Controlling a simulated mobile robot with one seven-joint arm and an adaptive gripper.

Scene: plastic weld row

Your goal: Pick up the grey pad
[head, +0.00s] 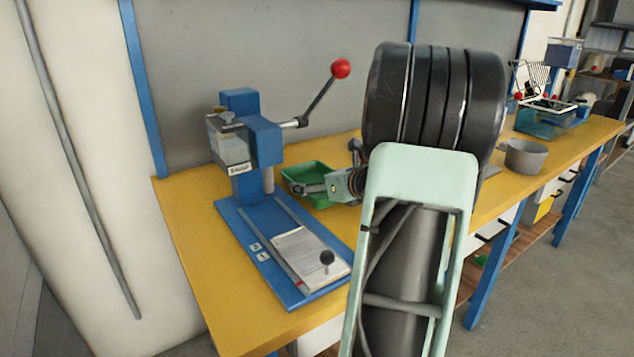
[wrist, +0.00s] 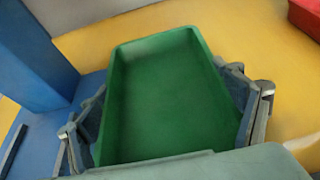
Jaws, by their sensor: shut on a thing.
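I do not see a plainly separate grey pad in either view. My gripper (head: 335,178) is low over the bench behind my arm. In the wrist view its two fingers (wrist: 165,118) lie along opposite sides of a green tray (wrist: 165,85), shut on its walls. The tray looks empty inside. It also shows in the head view (head: 306,172), partly covered by my gripper. A grey-green shape (wrist: 215,168) crosses the bottom of the wrist view and hides the tray's near end; I cannot tell what it is.
A blue press (head: 252,140) with a red-knobbed lever stands left of my gripper. A pale plate with a black knob (head: 312,252) lies on its base. A grey pot (head: 526,157) stands right on the yellow bench (head: 205,275). A red object (wrist: 307,17) lies beyond the tray.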

